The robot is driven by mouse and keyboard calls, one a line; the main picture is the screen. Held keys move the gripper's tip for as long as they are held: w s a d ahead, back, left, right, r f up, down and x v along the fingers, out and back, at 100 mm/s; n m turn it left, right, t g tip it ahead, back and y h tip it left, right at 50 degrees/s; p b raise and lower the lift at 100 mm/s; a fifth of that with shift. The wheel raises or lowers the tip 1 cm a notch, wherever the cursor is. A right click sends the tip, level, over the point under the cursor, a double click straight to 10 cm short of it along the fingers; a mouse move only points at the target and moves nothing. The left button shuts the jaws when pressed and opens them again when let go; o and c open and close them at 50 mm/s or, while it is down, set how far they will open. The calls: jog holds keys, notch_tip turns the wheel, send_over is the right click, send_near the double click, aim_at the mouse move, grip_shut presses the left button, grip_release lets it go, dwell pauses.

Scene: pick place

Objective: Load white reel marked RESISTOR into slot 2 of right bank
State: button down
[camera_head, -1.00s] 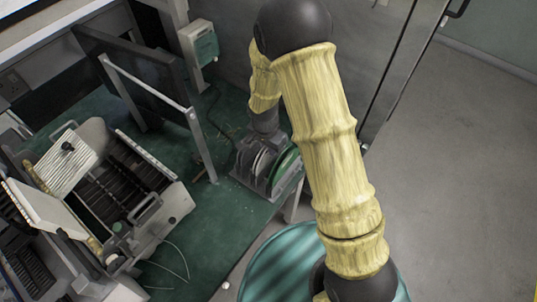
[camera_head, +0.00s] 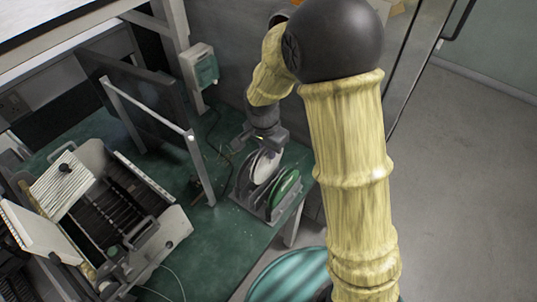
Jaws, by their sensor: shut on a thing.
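A white reel (camera_head: 264,168) stands upright at the grey reel holder (camera_head: 262,207), beside a green reel (camera_head: 286,186). My gripper (camera_head: 268,143) is at the top edge of the white reel and is shut on it. The fingertips are small and partly dark against the reel. Any marking on the white reel is too small to read. The feeder machine (camera_head: 172,222) is at the left, with a row of dark slots (camera_head: 125,188) facing up. Slot numbers cannot be read. Another dark slotted part shows at the lower left edge, cut off by the frame.
A metal frame (camera_head: 202,165) with a dark panel (camera_head: 140,95) stands between the machine and the reels. A grey-green box (camera_head: 200,67) hangs behind. Green table surface (camera_head: 215,245) is clear in front. A round teal top (camera_head: 290,278) is at the bottom.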

dwell(0.5)
notch_tip(320, 180, up, 7)
jog(key=p, duration=0.3)
jog(key=shift+p, duration=0.3)
